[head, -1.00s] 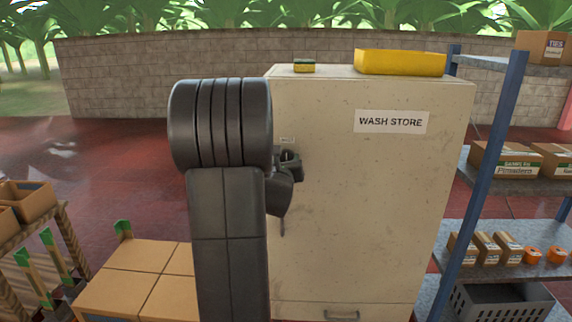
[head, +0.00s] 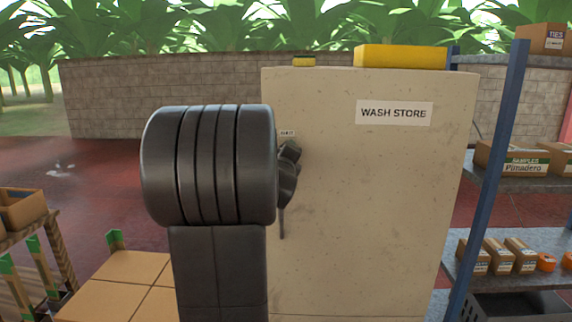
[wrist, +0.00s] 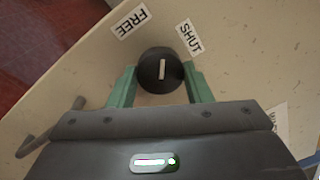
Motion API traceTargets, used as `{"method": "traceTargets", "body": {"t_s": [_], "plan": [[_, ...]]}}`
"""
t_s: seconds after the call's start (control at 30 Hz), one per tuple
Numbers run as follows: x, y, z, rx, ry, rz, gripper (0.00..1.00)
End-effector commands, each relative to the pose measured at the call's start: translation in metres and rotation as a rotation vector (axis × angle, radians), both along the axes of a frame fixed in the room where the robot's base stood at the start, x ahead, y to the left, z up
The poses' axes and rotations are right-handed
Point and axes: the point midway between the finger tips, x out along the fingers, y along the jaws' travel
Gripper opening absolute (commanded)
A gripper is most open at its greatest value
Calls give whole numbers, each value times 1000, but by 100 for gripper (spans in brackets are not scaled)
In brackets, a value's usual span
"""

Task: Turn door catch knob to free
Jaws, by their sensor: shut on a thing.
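The wash store cabinet (head: 370,200) is a tall cream box with a closed door. In the wrist view its catch knob (wrist: 160,66) is round and black with a white pointer line. The line points straight up the picture, between the FREE label (wrist: 130,22) on the left and the SHUT label (wrist: 188,38) on the right. My gripper (wrist: 161,80) has its green fingers on either side of the knob and is shut on it. In the head view, my arm hides the knob and most of the gripper.
A grey bar handle (wrist: 48,128) sits on the door, left of my gripper in the wrist view. A yellow box (head: 400,56) and a sponge (head: 304,61) lie on the cabinet. A blue-posted shelf (head: 496,170) stands close on the right; cartons (head: 110,290) stand low left.

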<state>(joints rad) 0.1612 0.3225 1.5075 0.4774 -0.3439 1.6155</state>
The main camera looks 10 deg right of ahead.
Motion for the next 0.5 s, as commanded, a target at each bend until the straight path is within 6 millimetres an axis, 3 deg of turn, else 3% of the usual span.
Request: {"method": "traceTargets", "body": {"t_s": [0.5], "plan": [[0, -1, -1, -440, 126, 0, 22]]}}
